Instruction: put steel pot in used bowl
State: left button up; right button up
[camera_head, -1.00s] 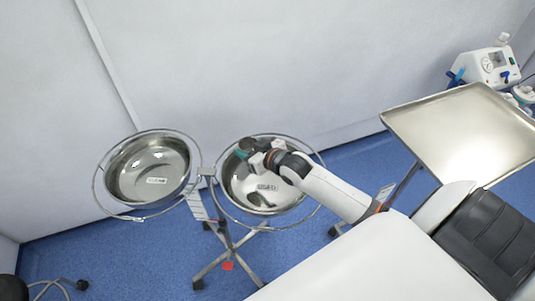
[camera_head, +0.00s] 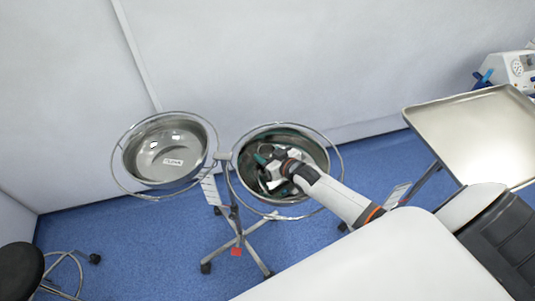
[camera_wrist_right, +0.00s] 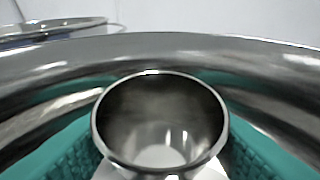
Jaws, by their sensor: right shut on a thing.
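The steel pot (camera_wrist_right: 160,145) is a small shiny open cup, seen from above between the teal finger pads in the right wrist view. My right gripper (camera_head: 267,162) is shut on it. In the head view the gripper reaches down inside the right-hand steel bowl (camera_head: 312,150), and the pot is small and partly hidden by the gripper there. The bowl's curved wall surrounds the pot in the wrist view. Whether the pot touches the bowl's bottom I cannot tell. The bowl's label is covered by my gripper. My left gripper is out of view.
A second steel bowl (camera_head: 190,145), empty with a white label, hangs in a ring to the left on the same wheeled stand (camera_head: 238,235). A steel tray (camera_head: 475,130) is at the right. A white surface (camera_head: 390,265) fills the lower right. A black stool (camera_head: 20,268) stands lower left.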

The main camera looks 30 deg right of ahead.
jog(key=shift+f+b, duration=0.35)
jog(key=shift+f, duration=0.1)
jog(key=o, duration=1)
jog(key=shift+c, duration=0.2)
jog(key=shift+r, duration=0.1)
jog(key=shift+r+p, duration=0.3)
jog(key=shift+s+r, duration=0.2)
jog(key=v, duration=1.1)
jog(key=shift+s, duration=0.25)
jog(key=shift+r+p, duration=0.2)
jog(key=shift+p, duration=0.1)
